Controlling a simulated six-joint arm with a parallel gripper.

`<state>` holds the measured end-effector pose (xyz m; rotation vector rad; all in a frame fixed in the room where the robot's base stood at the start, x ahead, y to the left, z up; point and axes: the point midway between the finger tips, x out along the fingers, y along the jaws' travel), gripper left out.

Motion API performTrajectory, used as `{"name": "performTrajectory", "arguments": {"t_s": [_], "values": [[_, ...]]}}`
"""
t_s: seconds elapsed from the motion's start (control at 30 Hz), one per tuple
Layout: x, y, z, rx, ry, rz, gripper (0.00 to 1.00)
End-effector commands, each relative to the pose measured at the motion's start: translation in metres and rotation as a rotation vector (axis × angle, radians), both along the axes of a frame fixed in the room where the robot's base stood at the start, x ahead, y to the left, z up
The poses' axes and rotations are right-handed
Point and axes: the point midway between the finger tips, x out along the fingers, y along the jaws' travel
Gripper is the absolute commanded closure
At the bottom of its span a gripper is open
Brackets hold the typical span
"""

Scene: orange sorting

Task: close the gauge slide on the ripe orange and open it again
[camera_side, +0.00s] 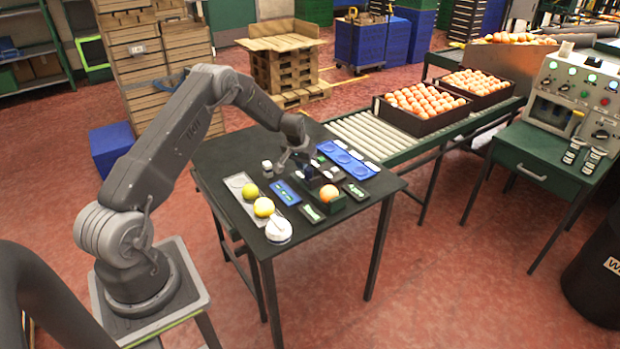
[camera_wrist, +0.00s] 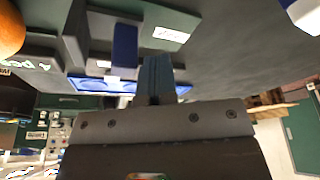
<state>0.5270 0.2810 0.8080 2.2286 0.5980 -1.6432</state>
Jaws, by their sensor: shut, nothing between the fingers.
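The ripe orange (camera_side: 328,193) sits in a dark green holder (camera_side: 334,207) on the dark table; its edge also shows at the upper left of the wrist view (camera_wrist: 9,32). The gauge slide appears as a dark part with a blue upright handle (camera_wrist: 124,46); it is partly hidden under my gripper in the side view. My gripper (camera_wrist: 157,75) is shut and empty, its fingertips close to the blue handle. Whether they touch it I cannot tell. In the side view my gripper (camera_side: 297,160) is low over the table, behind the orange.
A white round device (camera_side: 278,230) stands at the near edge. A blue tray with round recesses (camera_side: 347,158) lies at the right. Small labelled plates lie around the gauge.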

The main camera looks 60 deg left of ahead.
Motion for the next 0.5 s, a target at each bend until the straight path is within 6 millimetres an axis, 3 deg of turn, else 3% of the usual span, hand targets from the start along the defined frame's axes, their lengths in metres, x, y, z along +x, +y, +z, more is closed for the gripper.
{"name": "performTrajectory", "arguments": {"t_s": [0.5], "values": [[0.0002,-0.0117,-0.0002,0.0,0.0,-0.001,1.0]]}}
